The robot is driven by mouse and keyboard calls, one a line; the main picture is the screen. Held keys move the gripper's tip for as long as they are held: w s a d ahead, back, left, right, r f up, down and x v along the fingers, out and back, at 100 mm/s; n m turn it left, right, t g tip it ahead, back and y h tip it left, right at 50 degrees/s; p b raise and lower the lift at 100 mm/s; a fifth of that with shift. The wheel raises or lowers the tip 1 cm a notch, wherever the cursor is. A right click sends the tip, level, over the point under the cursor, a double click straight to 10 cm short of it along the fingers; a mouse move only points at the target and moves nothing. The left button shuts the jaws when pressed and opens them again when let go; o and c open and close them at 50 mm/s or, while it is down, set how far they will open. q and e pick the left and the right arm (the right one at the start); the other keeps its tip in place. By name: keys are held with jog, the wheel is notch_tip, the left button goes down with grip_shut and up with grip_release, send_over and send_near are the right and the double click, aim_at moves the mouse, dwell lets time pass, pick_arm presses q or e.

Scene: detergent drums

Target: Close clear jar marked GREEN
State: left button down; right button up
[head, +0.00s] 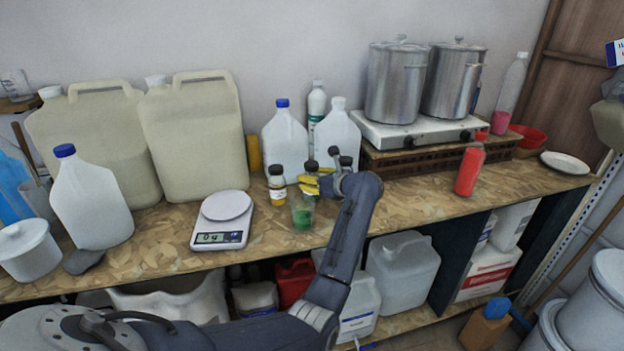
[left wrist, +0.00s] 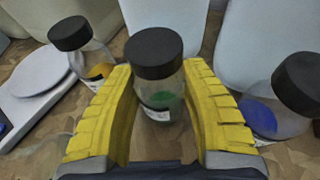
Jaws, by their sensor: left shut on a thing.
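The clear jar with green contents (left wrist: 160,88) stands between my left gripper's yellow fingers (left wrist: 162,125) in the left wrist view. A black lid (left wrist: 153,46) sits on its top; I cannot tell how tightly. The fingers are shut around the jar's body, and its label is partly hidden. In the head view the black lid shows (head: 311,166) just above my left gripper (head: 309,186). Green contents in clear walls (head: 303,217) show just below the fingers; I cannot tell whether this is the same jar. My right gripper is not in view.
A yellow-content jar (left wrist: 98,67) with a black lid stands left of the held one, and a blue-content jar (left wrist: 275,112) stands right. A scale (head: 222,218) is further left. Large jugs (head: 283,140) stand behind. A red bottle (head: 469,168) is to the right, with clear worktop before it.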

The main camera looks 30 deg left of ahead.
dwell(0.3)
pick_arm(q)
jog(key=c, duration=0.7)
grip_release()
jog(key=shift+f, duration=0.1)
jog(key=shift+c, duration=0.2)
jog(key=shift+d+r, duration=0.1)
jog(key=shift+r, duration=0.1)
jog(key=v, duration=0.7)
jog(key=shift+d, duration=0.15)
